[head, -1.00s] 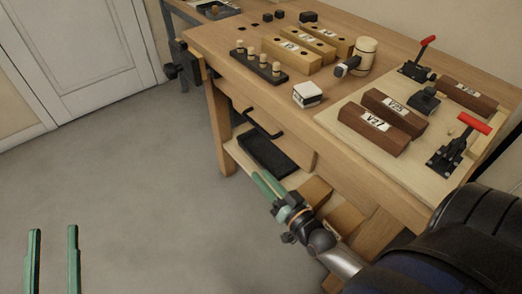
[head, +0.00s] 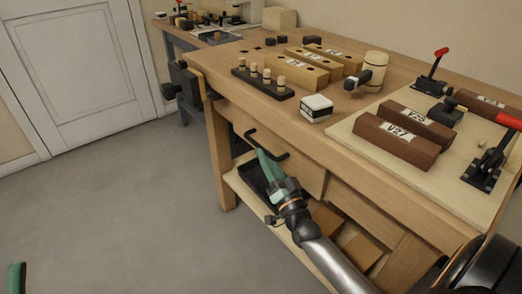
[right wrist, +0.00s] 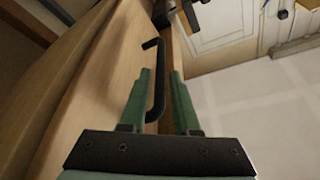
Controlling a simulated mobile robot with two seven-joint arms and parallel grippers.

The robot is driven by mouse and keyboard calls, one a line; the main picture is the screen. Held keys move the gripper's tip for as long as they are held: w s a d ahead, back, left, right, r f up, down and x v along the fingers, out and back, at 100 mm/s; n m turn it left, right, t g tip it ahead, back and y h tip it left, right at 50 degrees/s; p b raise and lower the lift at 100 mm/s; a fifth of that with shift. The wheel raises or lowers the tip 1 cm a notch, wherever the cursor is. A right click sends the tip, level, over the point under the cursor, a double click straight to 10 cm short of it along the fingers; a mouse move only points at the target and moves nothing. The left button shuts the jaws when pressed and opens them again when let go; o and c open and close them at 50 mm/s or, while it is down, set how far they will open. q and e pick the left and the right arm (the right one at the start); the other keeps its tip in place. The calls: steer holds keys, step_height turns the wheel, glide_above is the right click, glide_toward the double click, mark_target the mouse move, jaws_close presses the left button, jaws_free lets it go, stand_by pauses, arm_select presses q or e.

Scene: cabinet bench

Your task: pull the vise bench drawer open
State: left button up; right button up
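The vise bench (head: 300,115) has a wooden drawer (head: 300,170) under its top, with a black bar handle (head: 270,149). The drawer front looks about flush with the bench. My right gripper (head: 264,163) is at the handle, its green fingers pointing up toward it. In the right wrist view the handle (right wrist: 157,85) shows between the two spread fingers (right wrist: 160,95). I cannot tell whether either finger touches it. Of my left gripper, only part of one green finger (head: 15,278) shows at the lower left edge, away from the bench.
The black vise (head: 180,85) is on the bench's left end. A lower shelf holds a black tray (head: 257,180) and wood blocks. The floor at left is clear.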

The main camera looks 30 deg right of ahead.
steer(key=shift+x, duration=1.95)
steer(key=shift+c, duration=0.2)
jaws_close()
